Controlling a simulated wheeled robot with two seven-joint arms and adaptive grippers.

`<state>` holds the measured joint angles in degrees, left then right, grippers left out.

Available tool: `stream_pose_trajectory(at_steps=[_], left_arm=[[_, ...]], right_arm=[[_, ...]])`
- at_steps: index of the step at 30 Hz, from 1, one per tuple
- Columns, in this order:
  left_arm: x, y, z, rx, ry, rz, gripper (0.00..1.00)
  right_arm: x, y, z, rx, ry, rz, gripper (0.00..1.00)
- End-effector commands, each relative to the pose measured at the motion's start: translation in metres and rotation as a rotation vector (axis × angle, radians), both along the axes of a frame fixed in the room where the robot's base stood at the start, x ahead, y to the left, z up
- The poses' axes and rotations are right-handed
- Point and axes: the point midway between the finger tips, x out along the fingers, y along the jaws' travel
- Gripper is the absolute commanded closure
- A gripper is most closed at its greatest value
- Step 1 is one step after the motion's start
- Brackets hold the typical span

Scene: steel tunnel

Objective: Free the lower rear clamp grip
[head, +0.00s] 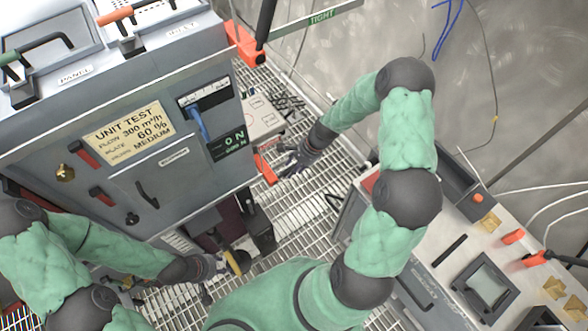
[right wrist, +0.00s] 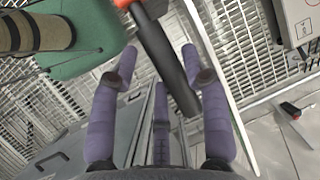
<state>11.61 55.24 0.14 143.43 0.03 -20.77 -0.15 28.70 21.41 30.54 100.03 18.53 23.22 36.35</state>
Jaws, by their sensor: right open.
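The lower rear clamp shows in the head view as an orange piece (head: 265,168) at the cabinet's lower right corner. Its black grip (right wrist: 168,58), with an orange end, shows in the right wrist view, slanting between my spread fingers. My right gripper (head: 296,162) is beside the clamp in the head view. In the right wrist view my right gripper (right wrist: 157,70) has its purple fingers open around the grip, not closed on it. My left gripper (head: 226,266) is low in front of the cabinet, by a yellow piece (head: 238,262); its jaws are unclear.
The grey test cabinet (head: 150,185) fills the left. An upper orange clamp (head: 245,42) with a black handle sits at its top right corner. A console (head: 440,255) stands at right, close to my right arm. Grating floor (head: 300,215) lies between.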

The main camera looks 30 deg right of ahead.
Motion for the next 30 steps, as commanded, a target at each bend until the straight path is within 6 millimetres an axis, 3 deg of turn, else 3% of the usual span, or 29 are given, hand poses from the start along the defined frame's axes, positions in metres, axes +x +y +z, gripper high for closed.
stream_pose_trajectory(at_steps=[11, 16, 30], left_arm=[[0.0, 0.0, -0.001, 0.0, -0.001, 0.0, 0.6], [0.0, 0.0, -0.001, 0.0, -0.001, 0.0, 0.6], [0.0, 0.0, 0.013, 0.0, 0.0, 0.0, 0.6]], right_arm=[[0.001, 0.002, -0.004, 0.0, -0.001, 0.001, 0.53], [0.001, 0.002, -0.004, 0.0, 0.0, 0.001, 1.0], [0.002, -0.002, 0.001, -0.037, -0.005, 0.003, 1.0]])
